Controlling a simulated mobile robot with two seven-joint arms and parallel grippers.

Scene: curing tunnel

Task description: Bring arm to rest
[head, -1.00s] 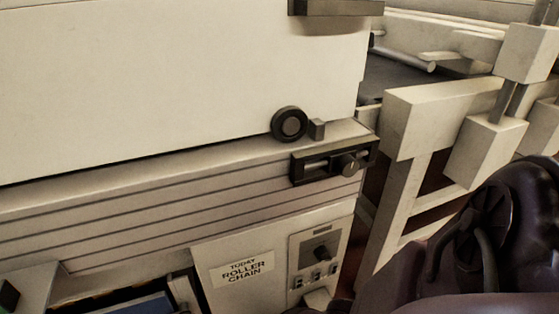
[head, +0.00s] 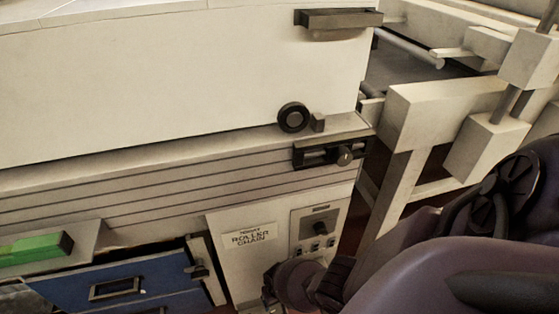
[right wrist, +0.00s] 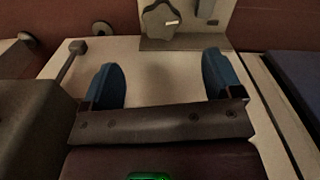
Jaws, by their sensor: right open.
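My right arm (head: 440,270), dark purple, comes in from the right edge of the head view and reaches down to the lower middle, in front of the machine's lower panel. Its gripper fingers cannot be made out there. In the right wrist view my right gripper (right wrist: 163,82) shows two blue fingers set wide apart with nothing between them. A pale panel lies behind the fingers, with a dark lobed knob (right wrist: 160,22) beyond them. My left gripper is in neither view.
A large cream machine (head: 170,70) with a grooved ledge fills the left. A label panel (head: 250,238) and control box (head: 318,225) sit below it. Blue drawers (head: 165,275) and a green block (head: 35,247) are lower left. A pale frame (head: 430,110) stands right.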

